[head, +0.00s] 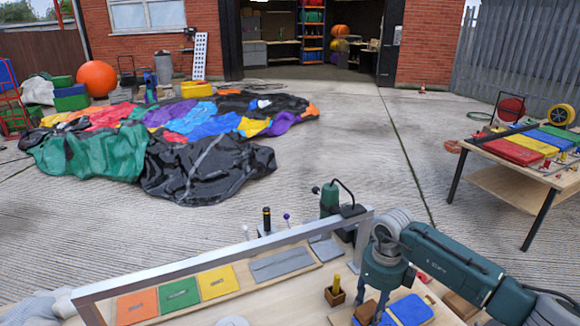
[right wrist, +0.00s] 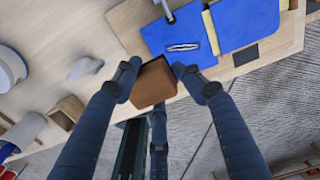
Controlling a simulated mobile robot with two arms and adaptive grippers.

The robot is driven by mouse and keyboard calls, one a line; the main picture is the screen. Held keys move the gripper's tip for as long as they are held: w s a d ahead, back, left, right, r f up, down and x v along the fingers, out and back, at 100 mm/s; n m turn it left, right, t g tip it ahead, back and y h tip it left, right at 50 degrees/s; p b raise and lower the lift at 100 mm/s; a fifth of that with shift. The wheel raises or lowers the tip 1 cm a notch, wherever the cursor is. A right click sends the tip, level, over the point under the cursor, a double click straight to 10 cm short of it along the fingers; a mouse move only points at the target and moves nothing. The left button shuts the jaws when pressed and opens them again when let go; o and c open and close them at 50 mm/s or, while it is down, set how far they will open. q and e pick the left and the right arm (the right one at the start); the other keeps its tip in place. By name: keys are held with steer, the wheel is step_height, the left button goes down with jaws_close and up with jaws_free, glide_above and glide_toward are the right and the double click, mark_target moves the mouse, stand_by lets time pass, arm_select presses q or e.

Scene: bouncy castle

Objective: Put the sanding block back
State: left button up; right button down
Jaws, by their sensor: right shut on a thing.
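My right gripper (head: 372,302) reaches down over the workbench at the lower right of the head view. It is shut on a brown block, which I take to be the sanding block (head: 365,313). In the right wrist view the block (right wrist: 153,84) sits between the two fingertips (right wrist: 158,76) of my gripper. Whether it touches the bench top is hard to tell. A dark square patch (right wrist: 245,55) lies on the bench beyond the blue material (right wrist: 235,22). My left gripper is not in view.
A metal frame bar (head: 230,250) crosses above the bench, with orange, green and yellow patches (head: 178,294) below it. A small wooden holder (head: 335,297) stands left of my right gripper, blue material (head: 408,310) right of it. Another table (head: 505,165) stands at far right.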

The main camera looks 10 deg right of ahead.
mark_target(361, 315)
steer(key=a+r+n, duration=0.1)
steer(key=n, duration=0.1)
steer(key=s+a+r+n, duration=0.1)
steer(key=r+n, duration=0.1)
steer(key=a+r+n, duration=0.1)
steer(key=r+n, duration=0.1)
steer(key=shift+s+a+n, duration=0.3)
steer(key=shift+s+a, duration=0.05)
steer(key=shift+a, duration=0.05)
steer(key=s+a+r+n, duration=0.2)
steer(key=s+r+n, duration=0.3)
steer(key=s+n, duration=0.3)
steer(key=s+a+r+n, duration=0.3)
steer(key=s+r+n, duration=0.2)
steer(key=n, duration=1.2)
steer(key=s, duration=0.3)
steer(key=shift+s+r, duration=0.35)
steer(key=shift+r, duration=0.05)
